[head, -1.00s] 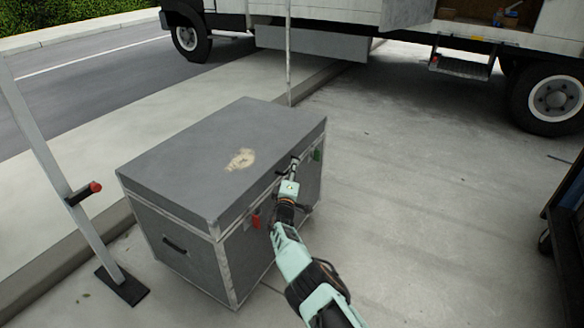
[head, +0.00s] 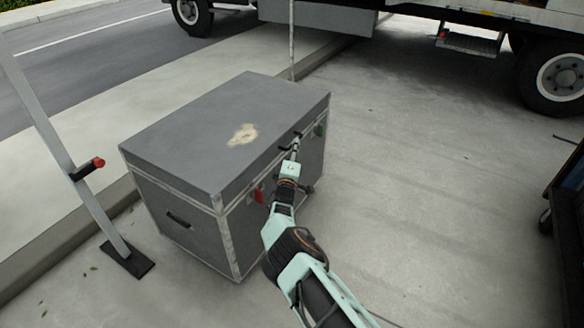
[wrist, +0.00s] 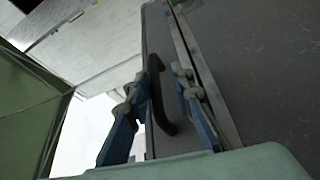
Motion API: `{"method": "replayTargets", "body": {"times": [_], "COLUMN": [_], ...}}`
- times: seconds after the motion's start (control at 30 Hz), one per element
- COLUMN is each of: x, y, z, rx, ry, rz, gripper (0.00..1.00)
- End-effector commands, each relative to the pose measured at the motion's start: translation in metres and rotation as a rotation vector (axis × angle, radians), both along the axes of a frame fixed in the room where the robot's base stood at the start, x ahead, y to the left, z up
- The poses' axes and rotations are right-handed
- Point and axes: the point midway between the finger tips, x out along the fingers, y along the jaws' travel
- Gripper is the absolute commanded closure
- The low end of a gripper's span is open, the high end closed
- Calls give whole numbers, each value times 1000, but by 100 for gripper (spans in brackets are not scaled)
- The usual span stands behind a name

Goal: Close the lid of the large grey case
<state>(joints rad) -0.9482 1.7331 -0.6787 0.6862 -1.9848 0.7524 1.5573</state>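The large grey case (head: 190,232) stands on the pavement in the head view. Its grey lid (head: 190,125) lies flat on top, with no clear gap at the seam; a pale worn patch marks it. My gripper (head: 295,146) is at the upper front edge of the case, near the right end. In the wrist view, the two blue fingers of my gripper (wrist: 166,72) stand apart, one on each side of a black handle (wrist: 160,98). A gap shows between the handle and the right finger. Contact with the left finger is unclear.
A metal stand (head: 75,175) with a red-tipped knob is left of the case. A truck (head: 470,38) is parked behind. A dark object (head: 568,200) stands at the right edge. The pavement right of the case is clear.

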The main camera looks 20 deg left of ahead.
Motion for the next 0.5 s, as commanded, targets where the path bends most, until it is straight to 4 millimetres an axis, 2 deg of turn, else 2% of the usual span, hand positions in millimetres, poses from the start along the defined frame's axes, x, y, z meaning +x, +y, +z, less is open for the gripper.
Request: {"method": "replayTargets", "body": {"times": [0.03,0.5], "x": [-6,-54], "y": [-1,-15], "z": [-6,-7], "rx": [-6,-2], "ry": [8,4], "rz": [0,-3], "gripper": [83,83]}}
